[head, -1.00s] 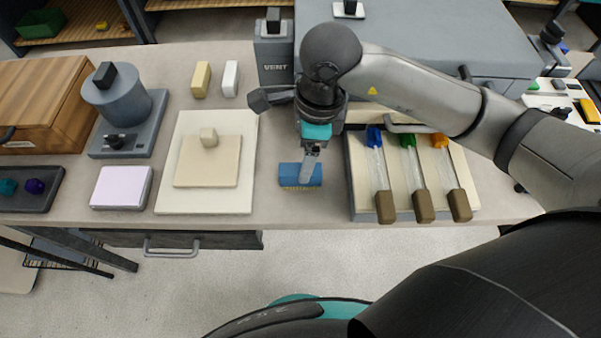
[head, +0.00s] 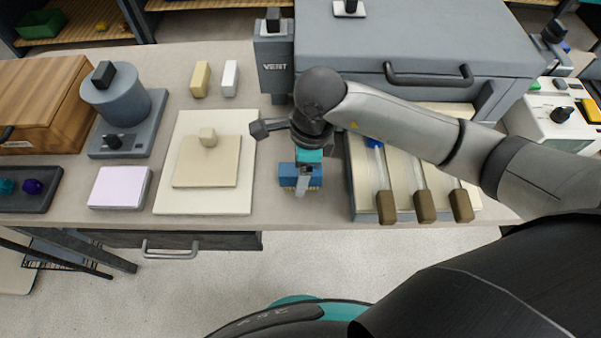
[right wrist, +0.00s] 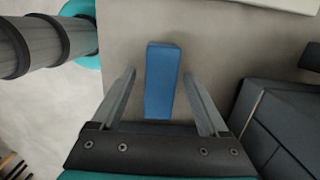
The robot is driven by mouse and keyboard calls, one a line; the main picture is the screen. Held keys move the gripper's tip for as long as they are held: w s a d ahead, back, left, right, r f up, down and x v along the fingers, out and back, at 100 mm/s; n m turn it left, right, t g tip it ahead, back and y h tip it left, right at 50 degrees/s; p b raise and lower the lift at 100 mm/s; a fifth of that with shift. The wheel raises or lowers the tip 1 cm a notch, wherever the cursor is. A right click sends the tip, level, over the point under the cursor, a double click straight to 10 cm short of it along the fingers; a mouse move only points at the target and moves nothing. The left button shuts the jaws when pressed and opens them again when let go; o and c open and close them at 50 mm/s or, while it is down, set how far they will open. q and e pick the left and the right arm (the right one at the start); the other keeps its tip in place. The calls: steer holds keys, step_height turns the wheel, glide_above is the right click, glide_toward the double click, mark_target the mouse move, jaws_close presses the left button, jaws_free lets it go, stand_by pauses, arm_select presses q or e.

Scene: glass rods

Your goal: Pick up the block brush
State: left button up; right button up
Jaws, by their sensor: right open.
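The block brush (head: 286,175) is a blue block with yellowish bristles under it, standing on the table near its front edge. My right gripper (head: 304,190) is above it in the head view and hides part of its middle. In the right wrist view the blue top of the block brush (right wrist: 163,80) lies between the two open fingers of my right gripper (right wrist: 158,82), with a gap on each side. The fingers do not touch it there. My left gripper is not in view.
A tray with several brown-ended glass rods (head: 422,206) stands right of the brush, partly hidden by my right arm. A cream board (head: 245,190) with a beige block lies to the left.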

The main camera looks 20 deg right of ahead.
steer(key=shift+f+b, duration=0.25)
steer(key=shift+b, duration=0.05)
steer(key=shift+c, duration=0.2)
jaws_close()
stand_by(0.7)
